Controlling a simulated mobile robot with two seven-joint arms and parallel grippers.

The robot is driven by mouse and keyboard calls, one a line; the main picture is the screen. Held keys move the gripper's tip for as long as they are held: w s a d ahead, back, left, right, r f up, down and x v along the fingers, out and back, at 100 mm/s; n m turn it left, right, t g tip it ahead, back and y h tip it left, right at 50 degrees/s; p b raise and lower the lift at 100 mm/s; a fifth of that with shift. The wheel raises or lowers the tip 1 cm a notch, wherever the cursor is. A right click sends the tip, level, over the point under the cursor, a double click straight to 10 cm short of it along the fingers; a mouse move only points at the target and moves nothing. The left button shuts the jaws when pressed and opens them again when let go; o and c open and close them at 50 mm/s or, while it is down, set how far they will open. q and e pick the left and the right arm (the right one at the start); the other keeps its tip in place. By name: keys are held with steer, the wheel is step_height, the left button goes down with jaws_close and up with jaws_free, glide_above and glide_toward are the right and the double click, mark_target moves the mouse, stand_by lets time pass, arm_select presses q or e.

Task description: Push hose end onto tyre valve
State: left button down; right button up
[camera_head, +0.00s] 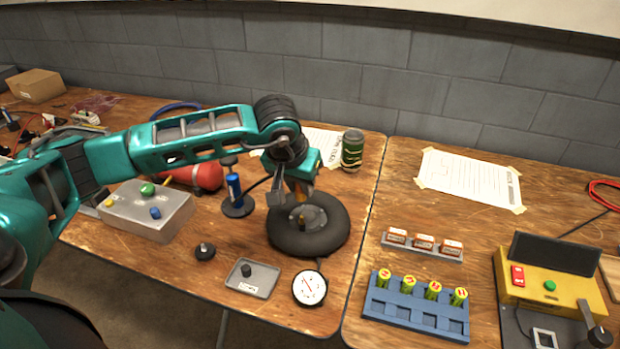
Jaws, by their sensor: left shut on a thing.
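A black tyre (281,237) with a grey hub lies flat on the wooden table near the middle. A small brass-coloured stem, seemingly the valve (302,220), stands up at its hub. My left gripper (300,197) points down just above the hub and is shut on the hose end, which is mostly hidden by the fingers; an orange part shows there. I cannot tell whether the hose end touches the valve. A dark hose (261,182) runs from the blue pump (235,187) toward the gripper. My right gripper is not in view.
A round gauge (310,288) and a grey tray (253,278) lie in front of the tyre. A metal button box (147,210) and red cylinder (207,176) are left. A blue battery holder (416,312) is right.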

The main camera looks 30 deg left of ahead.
mark_target(299, 194)
arm_select(q)
steer(key=shift+f+b, duration=1.2)
steer(key=shift+f, duration=1.05)
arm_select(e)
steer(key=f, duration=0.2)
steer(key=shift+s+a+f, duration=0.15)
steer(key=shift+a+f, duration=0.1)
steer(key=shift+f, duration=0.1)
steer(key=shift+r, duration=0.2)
arm_select(q)
steer(key=shift+f+b, duration=1.4)
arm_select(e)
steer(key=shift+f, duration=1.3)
arm_select(q)
steer(key=c, duration=0.9)
jaws_free()
steer(key=shift+o, duration=0.2)
steer(key=p+v, duration=0.1)
steer(key=v, duration=1.2)
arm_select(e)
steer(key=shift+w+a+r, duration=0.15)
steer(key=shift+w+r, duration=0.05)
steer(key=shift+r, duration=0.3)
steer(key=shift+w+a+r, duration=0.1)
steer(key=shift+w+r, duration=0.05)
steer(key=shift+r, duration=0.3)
